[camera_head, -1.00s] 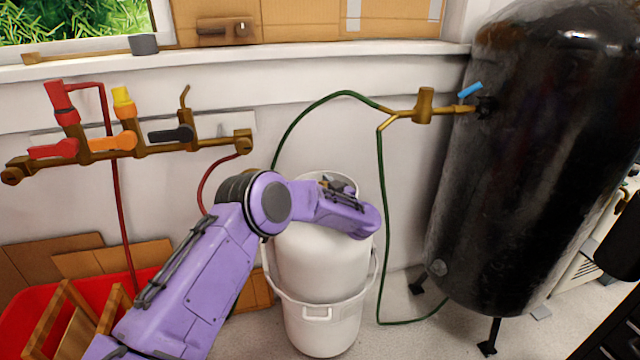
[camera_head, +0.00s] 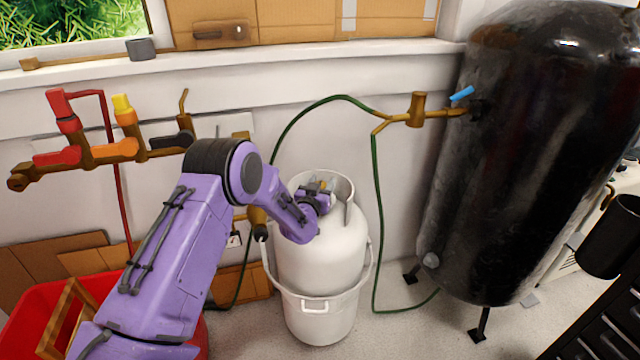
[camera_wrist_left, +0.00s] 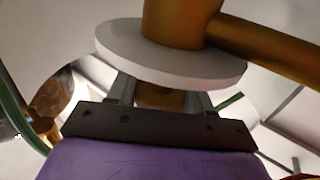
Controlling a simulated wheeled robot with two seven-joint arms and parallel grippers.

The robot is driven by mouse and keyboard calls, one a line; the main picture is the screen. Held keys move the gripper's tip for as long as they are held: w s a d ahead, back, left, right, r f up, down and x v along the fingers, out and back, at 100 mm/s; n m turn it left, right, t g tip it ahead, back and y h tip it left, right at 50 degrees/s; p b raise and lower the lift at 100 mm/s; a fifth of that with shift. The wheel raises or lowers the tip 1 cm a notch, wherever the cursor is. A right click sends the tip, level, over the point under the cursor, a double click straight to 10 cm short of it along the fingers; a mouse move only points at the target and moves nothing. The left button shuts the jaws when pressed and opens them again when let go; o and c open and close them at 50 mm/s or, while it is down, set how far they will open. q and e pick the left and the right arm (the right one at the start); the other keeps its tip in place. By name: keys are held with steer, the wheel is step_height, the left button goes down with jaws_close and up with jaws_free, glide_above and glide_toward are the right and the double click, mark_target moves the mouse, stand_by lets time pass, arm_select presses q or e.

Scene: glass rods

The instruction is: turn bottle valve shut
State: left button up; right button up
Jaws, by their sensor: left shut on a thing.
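The white gas bottle (camera_head: 335,255) stands upright at the centre of the head view, with an open collar (camera_head: 345,190) at its top. My left gripper (camera_head: 325,188) reaches into that collar from the left; its fingertips are hard to make out there. In the left wrist view the gripper's two fingers (camera_wrist_left: 165,96) sit close to the bottle valve (camera_wrist_left: 165,60), a pale round disc with a brass body behind it. The fingers are shut on the valve, with a brass part showing between them. The exact contact is partly hidden. My right gripper is not in view.
A brass manifold (camera_head: 95,155) with coloured handles is on the wall at left. A green hose (camera_head: 378,220) hangs right of the bottle. A big black tank (camera_head: 530,150) stands at right. A red bin (camera_head: 40,300) is at lower left.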

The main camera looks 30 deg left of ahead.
arm_select(q)
steer(key=m+h, duration=0.1)
steer(key=h, duration=0.1)
steer(key=m+h, duration=0.2)
steer(key=shift+w+d+r+t+h+b, duration=0.1)
steer(key=shift+d+r+t+h+b, duration=0.1)
steer(key=shift+t+h+b, duration=0.15)
steer(key=shift+r+m+h, duration=0.1)
steer(key=shift+m+h, duration=0.6)
steer(key=shift+h, duration=0.35)
steer(key=shift+d+r, duration=0.1)
